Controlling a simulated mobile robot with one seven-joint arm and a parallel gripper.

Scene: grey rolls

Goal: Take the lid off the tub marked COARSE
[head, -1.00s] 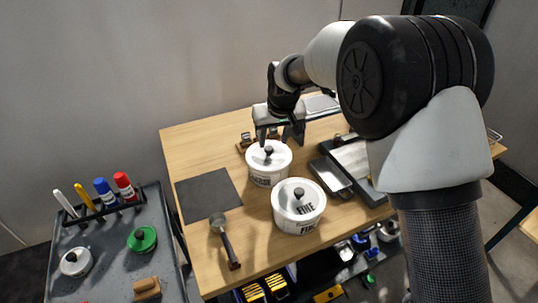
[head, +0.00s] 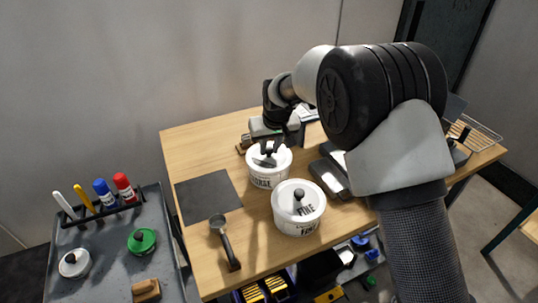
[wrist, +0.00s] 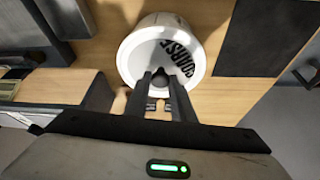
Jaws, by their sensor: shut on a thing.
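The white tub marked COARSE (head: 268,181) stands upright on the wooden table in the head view. Its white lid (head: 282,157) sits on top, with no clear gap between lid and tub. In the wrist view the lid (wrist: 145,62) shows the word COARSE from above. My gripper (head: 269,149) is over this lid, with its fingers down around the dark knob (wrist: 160,79). The fingers are shut on the knob, which they partly hide. A second white tub marked FINE (head: 297,222) stands in front and to the right, its lid on.
A dark mat (head: 207,195) and a scoop (head: 226,245) lie left of the tubs. A metal tray (head: 330,178) lies to the right. A grey cart (head: 110,270) with markers and a green-lidded item (head: 142,241) stands at the left.

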